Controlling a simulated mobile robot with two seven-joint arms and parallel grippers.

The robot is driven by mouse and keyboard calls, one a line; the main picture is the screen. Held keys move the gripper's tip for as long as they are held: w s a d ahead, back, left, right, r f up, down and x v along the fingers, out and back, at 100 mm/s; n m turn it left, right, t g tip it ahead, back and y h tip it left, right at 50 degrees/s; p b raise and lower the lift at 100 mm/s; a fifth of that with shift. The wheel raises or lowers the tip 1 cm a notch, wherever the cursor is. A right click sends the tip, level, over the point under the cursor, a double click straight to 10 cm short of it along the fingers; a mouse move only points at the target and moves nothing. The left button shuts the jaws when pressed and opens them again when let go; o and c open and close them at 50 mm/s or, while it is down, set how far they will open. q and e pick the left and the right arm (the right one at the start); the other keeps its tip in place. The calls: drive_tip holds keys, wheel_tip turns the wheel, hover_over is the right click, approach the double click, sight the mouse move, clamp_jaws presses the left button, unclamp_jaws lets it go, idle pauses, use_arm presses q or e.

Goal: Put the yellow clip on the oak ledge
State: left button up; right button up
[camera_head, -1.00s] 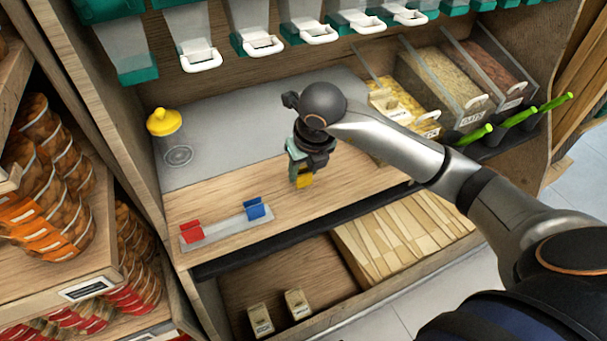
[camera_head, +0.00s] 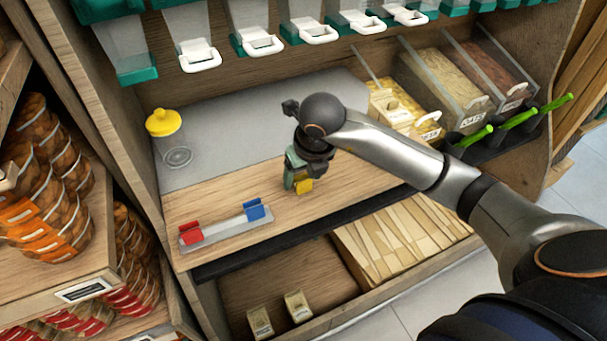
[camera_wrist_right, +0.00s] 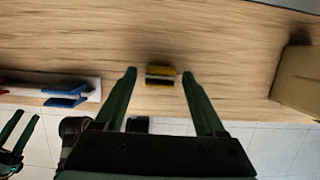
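The yellow clip (camera_head: 304,186) is on the oak ledge (camera_head: 345,185), near its front edge. In the right wrist view the yellow clip (camera_wrist_right: 160,76) shows yellow and dark bands and sits between my right fingertips, with a gap on each side. My right gripper (camera_head: 297,182) points down over the clip and is open; its two green fingers are spread in the right wrist view (camera_wrist_right: 160,78). My left gripper (camera_wrist_right: 22,125) shows at the lower left of the right wrist view, its fingers apart and empty. It is not in the head view.
A pale strip (camera_head: 222,232) left of the gripper bears a red clip (camera_head: 190,232) and a blue clip (camera_head: 256,210). Grain bins (camera_head: 450,85) stand to the right. Dispensers with white handles (camera_head: 258,46) hang above.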

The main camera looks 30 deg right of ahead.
use_arm(q)
drive_tip(key=shift+s+f, duration=0.1)
drive_tip(key=shift+s, duration=0.05)
use_arm(e)
drive_tip(key=shift+r, duration=0.15)
drive_tip(key=p+v, duration=0.1)
drive_tip(key=v, duration=0.1)
drive_tip(key=shift+r, duration=0.35)
use_arm(q)
drive_tip(key=shift+s+d+r+g+p, duration=0.15)
drive_tip(key=shift+d+r+g+p, duration=0.25)
drive_tip(key=shift+p, duration=0.45)
use_arm(e)
drive_tip(key=v, duration=0.9)
drive_tip(key=shift+s, duration=0.2)
use_arm(q)
drive_tip(key=shift+r, duration=0.1)
use_arm(e)
drive_tip(key=shift+r, duration=0.1)
